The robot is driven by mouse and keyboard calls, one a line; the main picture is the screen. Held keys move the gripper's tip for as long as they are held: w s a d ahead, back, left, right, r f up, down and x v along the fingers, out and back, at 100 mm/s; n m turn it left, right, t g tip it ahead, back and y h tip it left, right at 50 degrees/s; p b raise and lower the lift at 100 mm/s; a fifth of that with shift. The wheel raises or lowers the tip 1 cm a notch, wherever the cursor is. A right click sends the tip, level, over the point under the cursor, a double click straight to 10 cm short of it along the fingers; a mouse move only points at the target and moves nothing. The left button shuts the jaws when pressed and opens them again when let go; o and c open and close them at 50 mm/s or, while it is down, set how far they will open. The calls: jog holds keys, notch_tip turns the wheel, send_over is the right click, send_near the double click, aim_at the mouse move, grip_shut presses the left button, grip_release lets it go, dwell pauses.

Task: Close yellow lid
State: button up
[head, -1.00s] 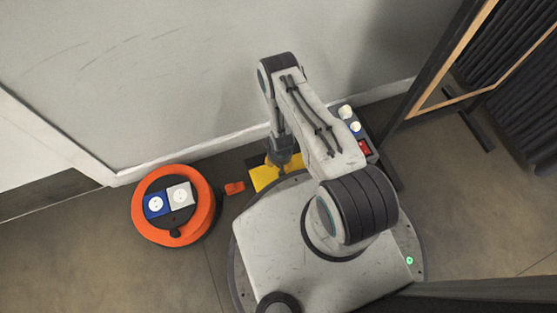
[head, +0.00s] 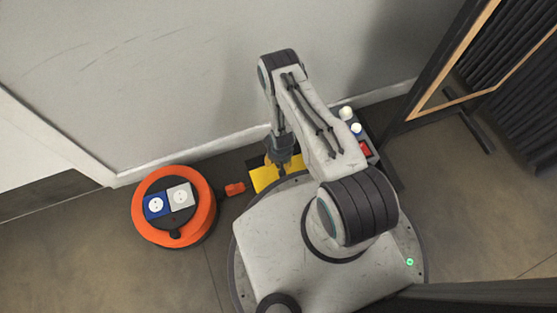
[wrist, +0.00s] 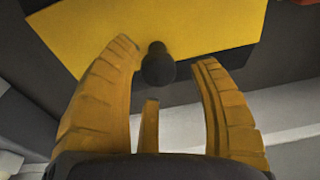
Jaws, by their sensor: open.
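The yellow lid (head: 263,181) is low beside the wall, partly hidden behind my arm and base in the head view. In the wrist view the lid (wrist: 215,22) fills the top, with a black round knob (wrist: 158,68) near its lower edge. My gripper (wrist: 167,53) is open, one ribbed finger on each side of the knob. I cannot tell whether the fingers touch it. In the head view my gripper (head: 281,160) is over the lid, its fingers hard to make out. The lid's tilt is unclear.
An orange cable reel (head: 207,208) with blue and white sockets stands on the floor at left, a small orange plug (head: 235,189) beside it. A dark unit with white knobs and a red switch (head: 365,149) is right of my arm. A wood-edged dark frame (head: 435,70) stands at right.

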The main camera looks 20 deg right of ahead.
jog(key=shift+r, duration=4.4)
jog(key=w+r+t+p, duration=0.15)
jog(key=r+p, duration=0.75)
jog(key=r, duration=1.5)
jog(key=w+r+g+p, duration=0.15)
jog(key=r+p, duration=0.85)
jog(key=r, duration=1.4)
jog(key=s+r+p, duration=0.6)
jog(key=r, duration=0.7)
jog(key=s+r+t+p, duration=0.1)
jog(key=s+r+p, duration=0.6)
jog(key=r, duration=0.6)
jog(key=s+r+p, duration=0.6)
jog(key=r+p, duration=0.1)
jog(key=r, duration=0.6)
jog(key=shift+s+r+t, duration=0.2)
jog(key=shift+s+t, duration=0.2)
